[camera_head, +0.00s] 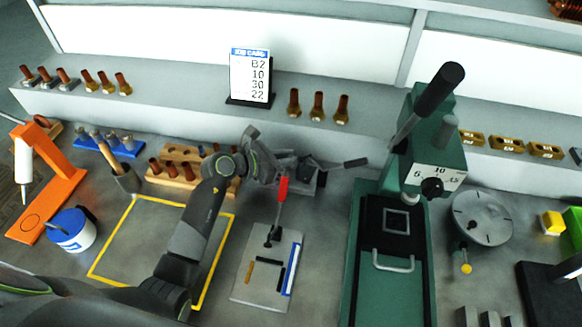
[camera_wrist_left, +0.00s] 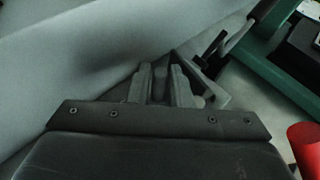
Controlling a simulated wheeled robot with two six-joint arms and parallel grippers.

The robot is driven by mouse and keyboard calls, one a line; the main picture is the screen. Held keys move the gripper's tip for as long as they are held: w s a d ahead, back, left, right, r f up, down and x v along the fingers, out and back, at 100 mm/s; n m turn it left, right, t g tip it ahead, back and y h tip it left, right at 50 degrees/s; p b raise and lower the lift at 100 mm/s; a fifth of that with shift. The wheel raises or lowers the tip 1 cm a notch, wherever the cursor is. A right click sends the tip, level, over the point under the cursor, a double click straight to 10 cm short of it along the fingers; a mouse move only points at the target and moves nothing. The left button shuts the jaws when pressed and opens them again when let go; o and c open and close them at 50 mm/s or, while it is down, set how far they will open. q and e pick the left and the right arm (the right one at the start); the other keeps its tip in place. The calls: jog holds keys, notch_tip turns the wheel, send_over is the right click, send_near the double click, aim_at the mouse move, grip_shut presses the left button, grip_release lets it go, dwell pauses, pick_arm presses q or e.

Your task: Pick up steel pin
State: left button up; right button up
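Several grey steel pins (camera_head: 111,138) stand in a blue rack at the left of the bench; I cannot tell which one is meant. My left arm reaches over the bench and its gripper (camera_head: 298,168) is beside a small dark vise (camera_head: 309,181), right of the rack and well away from it. In the left wrist view, two grey finger-like parts (camera_wrist_left: 160,85) stand a little apart. Whether anything lies between them is too dark to tell. The vise handle (camera_wrist_left: 215,48) shows just beyond them. My right gripper is out of view.
A wooden block (camera_head: 172,173) with copper pieces stands partly behind my left arm. The green press (camera_head: 364,250) stands to the right. A red-handled clamp (camera_head: 282,190) is in front. A yellow-outlined area (camera_head: 133,265) is free of objects except my arm over it.

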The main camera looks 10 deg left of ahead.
pick_arm(q)
jog(key=shift+w+d+f, duration=0.25)
jog(key=shift+w+d, duration=0.2)
grip_shut()
jog(key=shift+r, duration=0.1)
jog(key=shift+r, duration=0.1)
